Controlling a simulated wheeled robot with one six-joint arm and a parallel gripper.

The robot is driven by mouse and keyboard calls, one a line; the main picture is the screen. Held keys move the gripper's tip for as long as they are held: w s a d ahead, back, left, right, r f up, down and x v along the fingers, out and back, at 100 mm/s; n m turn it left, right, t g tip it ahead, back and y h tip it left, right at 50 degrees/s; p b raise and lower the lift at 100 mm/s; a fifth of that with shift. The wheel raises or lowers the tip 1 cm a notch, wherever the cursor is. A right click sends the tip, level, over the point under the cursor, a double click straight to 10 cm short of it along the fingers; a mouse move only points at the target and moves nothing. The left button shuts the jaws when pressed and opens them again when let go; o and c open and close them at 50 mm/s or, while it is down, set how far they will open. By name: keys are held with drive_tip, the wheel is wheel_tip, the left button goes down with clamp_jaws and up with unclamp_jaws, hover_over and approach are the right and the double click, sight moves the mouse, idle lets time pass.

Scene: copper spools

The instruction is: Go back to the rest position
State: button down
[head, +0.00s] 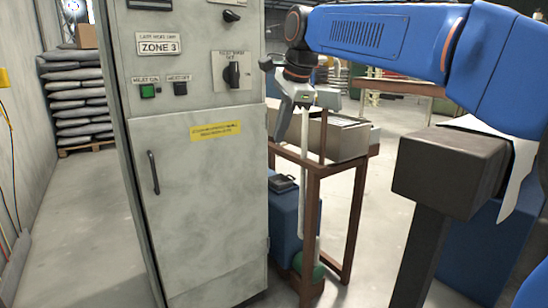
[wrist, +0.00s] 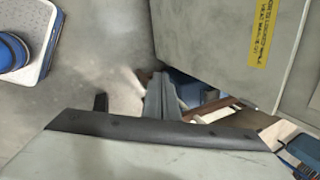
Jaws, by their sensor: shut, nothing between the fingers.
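My gripper (head: 280,128) hangs pointing down at the end of my blue arm in the head view. It is shut and empty, just right of the grey control cabinet (head: 200,215). Whether it touches the cabinet cannot be told. In the wrist view the grey fingers (wrist: 160,95) show together near the middle, over the floor and beside the cabinet face (wrist: 215,45) with its yellow label.
The cabinet has a dark rotary switch (head: 232,74), a green button (head: 147,91) and a door handle (head: 153,172). A brown-framed table (head: 312,170) with boxes stands behind my gripper. Stacked sacks (head: 75,100) stand at the back left. The left floor (head: 75,210) is clear.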

drive_tip(key=s+d+f+n, duration=0.45)
drive_tip(key=s+d, duration=0.35)
drive_tip(key=d, duration=0.3)
drive_tip(key=s+d+f+n+h, duration=0.1)
drive_tip(key=s+d+f+n, duration=0.3)
drive_tip(key=s+d+f, duration=0.4)
drive_tip(key=s+d+f+n+t+h, duration=0.1)
drive_tip(key=s+d+f+n, duration=0.4)
drive_tip(key=s+f, duration=1)
drive_tip(key=d+f, duration=0.2)
drive_tip(key=d, duration=0.1)
drive_tip(key=shift+s+d+h, duration=0.2)
drive_tip(key=shift+s+h, duration=0.15)
drive_tip(key=shift+h, duration=0.05)
